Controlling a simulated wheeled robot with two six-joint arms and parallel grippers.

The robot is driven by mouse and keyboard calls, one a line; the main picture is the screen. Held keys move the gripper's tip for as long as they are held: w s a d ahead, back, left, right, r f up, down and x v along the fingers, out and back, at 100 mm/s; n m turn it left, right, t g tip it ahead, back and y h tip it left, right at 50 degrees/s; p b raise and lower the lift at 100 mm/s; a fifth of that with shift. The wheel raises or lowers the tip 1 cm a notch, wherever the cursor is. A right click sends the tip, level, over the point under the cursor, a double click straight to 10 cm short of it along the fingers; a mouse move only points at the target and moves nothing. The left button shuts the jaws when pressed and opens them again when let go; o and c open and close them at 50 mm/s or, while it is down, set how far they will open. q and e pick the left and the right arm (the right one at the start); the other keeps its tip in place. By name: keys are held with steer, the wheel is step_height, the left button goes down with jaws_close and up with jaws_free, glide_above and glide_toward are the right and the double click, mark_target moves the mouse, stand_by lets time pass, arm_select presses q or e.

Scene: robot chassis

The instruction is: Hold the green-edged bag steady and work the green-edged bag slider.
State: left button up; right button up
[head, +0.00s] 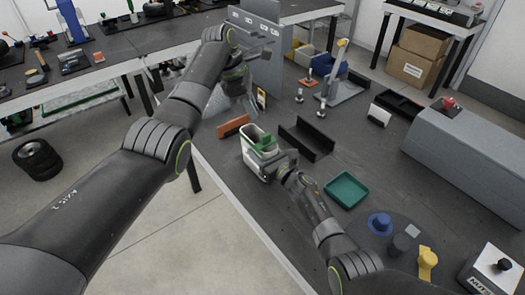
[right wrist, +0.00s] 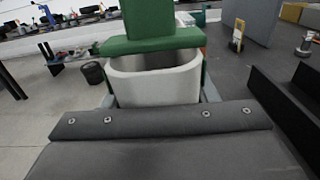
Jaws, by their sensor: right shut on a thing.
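The green-edged bag (head: 259,155) stands upright on the dark table in the head view, pale with green parts. In the right wrist view the bag (right wrist: 155,85) shows an open top, with a green block, perhaps the slider (right wrist: 150,25), above its far rim. My right gripper (head: 277,172) is shut on the bag's near side; its fingertips are mostly hidden. My left gripper (head: 240,97) hangs above the table's left edge, behind and apart from the bag. Its fingers are too unclear to tell open from shut.
An orange block (head: 233,125) lies left of the bag. A black channel (head: 307,140) and a green tray (head: 347,190) lie to its right. A round dark plate (head: 385,240) with coloured pieces is nearer. A large grey block (head: 470,150) fills the right side.

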arm_select(q)
steer(key=shift+s+d+m, duration=0.1)
steer(key=shift+d+m, duration=0.15)
steer(key=shift+m, duration=0.15)
steer(key=shift+c, duration=1.1)
steer(key=m, duration=0.1)
steer(key=d+m, duration=0.1)
steer(key=m, duration=0.1)
steer(key=shift+s+d+f+t, duration=0.1)
steer(key=shift+s+d+t, duration=0.1)
steer(key=shift+s+t, duration=0.1)
jaws_close()
steer(key=m, duration=0.1)
steer(key=d+m, duration=0.1)
steer(key=shift+s+d+m+t+y, duration=0.1)
steer(key=shift+s+m+t+y, duration=0.2)
steer(key=shift+m+y, duration=0.1)
steer(key=d+m, duration=0.1)
steer(key=m, duration=0.2)
glide_above(274, 149)
steer(key=a, duration=0.2)
steer(key=shift+m+t, duration=0.3)
steer(key=shift+t, duration=0.1)
steer(key=shift+s+f, duration=0.1)
steer(key=shift+f, duration=4.2)
steer(key=shift+d, duration=0.1)
steer(key=shift+s+d, duration=0.3)
steer(key=shift+s, duration=0.15)
step_height(274, 149, up, 7)
